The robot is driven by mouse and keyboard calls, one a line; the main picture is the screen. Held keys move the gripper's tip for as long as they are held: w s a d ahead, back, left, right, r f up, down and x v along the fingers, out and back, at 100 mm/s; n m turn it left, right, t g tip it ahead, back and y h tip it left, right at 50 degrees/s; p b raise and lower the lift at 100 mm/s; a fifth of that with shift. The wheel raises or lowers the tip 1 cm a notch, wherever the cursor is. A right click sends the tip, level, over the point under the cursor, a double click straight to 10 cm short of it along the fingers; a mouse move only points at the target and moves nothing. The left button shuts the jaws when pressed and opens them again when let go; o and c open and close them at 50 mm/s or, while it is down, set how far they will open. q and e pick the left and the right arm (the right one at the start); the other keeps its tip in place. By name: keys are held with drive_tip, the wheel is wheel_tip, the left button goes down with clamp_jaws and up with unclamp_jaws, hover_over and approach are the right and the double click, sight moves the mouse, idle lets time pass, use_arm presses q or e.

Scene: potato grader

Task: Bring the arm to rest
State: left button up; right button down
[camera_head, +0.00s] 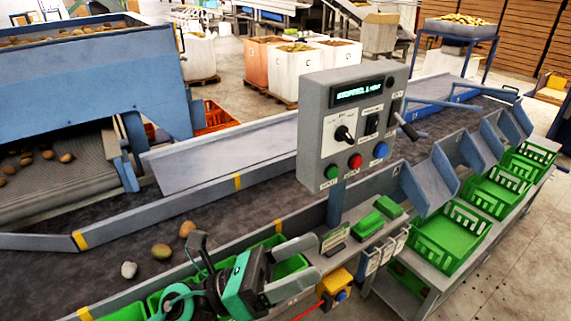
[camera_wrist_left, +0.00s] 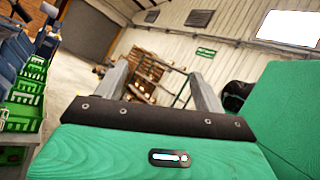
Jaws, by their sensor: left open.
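My left gripper (camera_head: 207,258) is in the lower middle of the head view, over the near edge of the belt by the green crates. It looks dark and teal. In the left wrist view its two grey fingers (camera_wrist_left: 160,88) stand apart with nothing between them, so it is open and empty. My right gripper is in neither view.
A grey control panel (camera_head: 352,125) with a lever and coloured buttons stands right of the gripper. Several potatoes (camera_head: 162,251) lie on the dark belt (camera_head: 60,285). Green crates (camera_head: 450,238) line the right side. A yellow box (camera_head: 335,284) is close to my arm.

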use_arm(q)
drive_tip(key=w+a+f+n+t+y, duration=0.2)
drive_tip(key=w+a+n+t+y, duration=0.45)
drive_tip(key=n, duration=0.75)
drive_tip(key=w+a+f+n+t+y, duration=0.3)
drive_tip(key=a+n+t+y, duration=0.55)
drive_tip(key=n+t, duration=0.5)
drive_tip(key=s+a+f+n+g+y, duration=0.1)
drive_tip(key=a+f+n+g+y, duration=0.4)
drive_tip(key=f, duration=0.3)
drive_tip(key=s+a+f+n+g+y, duration=0.2)
drive_tip(key=a+f+n+g+y, duration=0.15)
drive_tip(key=f+n, duration=0.45)
drive_tip(key=s+a+f+n+g, duration=0.1)
drive_tip(key=s+f+n+g, duration=0.5)
drive_tip(key=s+f+g, duration=0.95)
wheel_tip(320, 180, down, 30)
drive_tip(key=s+t, duration=0.3)
drive_tip(key=s+a+f, duration=0.2)
drive_tip(key=s+f, duration=0.7)
drive_tip(key=s+a+f+m+g, duration=0.1)
drive_tip(key=s+f, duration=0.8)
drive_tip(key=f, duration=0.1)
drive_tip(key=shift+s+a, duration=0.25)
drive_tip(key=shift+a, duration=0.15)
